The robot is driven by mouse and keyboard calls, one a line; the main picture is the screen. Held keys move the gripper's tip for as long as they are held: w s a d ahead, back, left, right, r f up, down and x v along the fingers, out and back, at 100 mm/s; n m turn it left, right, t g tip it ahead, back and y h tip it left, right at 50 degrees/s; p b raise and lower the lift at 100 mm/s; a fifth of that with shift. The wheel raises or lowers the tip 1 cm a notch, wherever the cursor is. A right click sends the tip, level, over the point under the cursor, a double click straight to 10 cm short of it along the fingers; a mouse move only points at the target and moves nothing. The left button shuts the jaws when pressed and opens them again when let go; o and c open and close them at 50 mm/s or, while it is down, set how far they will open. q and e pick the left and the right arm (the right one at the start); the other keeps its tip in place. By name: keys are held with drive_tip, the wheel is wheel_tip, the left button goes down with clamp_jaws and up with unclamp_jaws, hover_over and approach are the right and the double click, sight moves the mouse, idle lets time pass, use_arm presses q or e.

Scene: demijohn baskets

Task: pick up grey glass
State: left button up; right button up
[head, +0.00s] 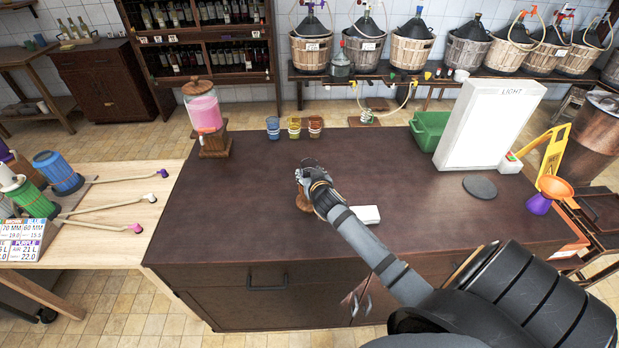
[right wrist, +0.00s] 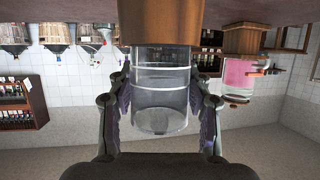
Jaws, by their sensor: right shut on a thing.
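The grey glass (right wrist: 160,118) is clear and greyish with pale rings, and it sits between the fingers of my right gripper (right wrist: 160,88) in the right wrist view, which looks upside down. My right gripper is shut on its sides. The glass's base meets a brown wooden block (right wrist: 162,28); I cannot tell whether it rests on it or is just clear of it. In the head view my right gripper (head: 307,170) is over the middle of the dark counter and mostly hides the glass. The wooden block (head: 303,201) shows just below it. My left gripper is not in view.
On the counter (head: 230,220) stand a pink dispenser (head: 203,107), blue (head: 272,130), yellow (head: 294,130) and brown (head: 315,128) glasses. A white block (head: 366,214) lies near my right forearm. A light panel (head: 485,125) and dark disc (head: 480,187) are at right. The counter's left part is clear.

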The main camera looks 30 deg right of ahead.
sight(312, 168)
drive_tip(key=r, duration=0.3)
drive_tip(key=shift+s+d+b, duration=0.1)
drive_tip(key=shift+s+b, duration=0.25)
drive_tip(key=shift+b, duration=0.05)
drive_tip(key=s+d+r+p, duration=0.3)
drive_tip(key=s+r+p, duration=0.6)
drive_tip(key=s, duration=0.4)
drive_tip(key=shift+p, duration=0.65)
